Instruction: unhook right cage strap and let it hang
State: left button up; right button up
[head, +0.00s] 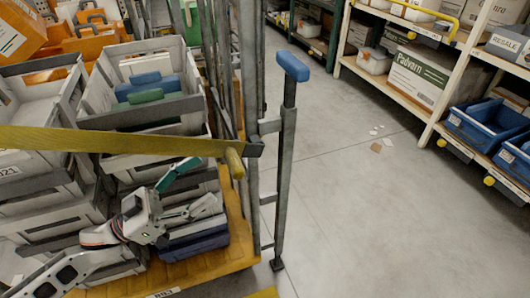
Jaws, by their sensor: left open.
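The yellow cage strap (110,143) runs across the front of the cage from the left edge of the head view. Its dark end piece (254,150) is at the cage's right grey post (285,170), and a yellow tab or grip (235,163) sits beside it. The strap looks taut and still attached there; the exact hook contact is too small to tell. My left gripper (207,184) is open and empty, below the strap and left of the tab, in front of the stacked crates. My right gripper is not in view.
Grey crates (95,203) are stacked on the cage's orange base (200,268), with a dark blue crate (195,244) low down. A blue-capped lever (292,65) tops the right post. Open floor (345,215) lies right of the cage, with racks (428,117) beyond.

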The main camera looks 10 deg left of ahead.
aim_at(234, 162)
pick_arm(q)
jog(key=shift+m+g+h, duration=0.4)
jog(key=shift+g+h, duration=0.1)
jog(key=shift+g, duration=0.1)
jog(key=shift+f+x, duration=0.15)
jog(key=shift+x, duration=2)
jog(key=shift+f+x, duration=0.2)
jog(key=shift+x, duration=2)
jog(key=shift+w, duration=0.1)
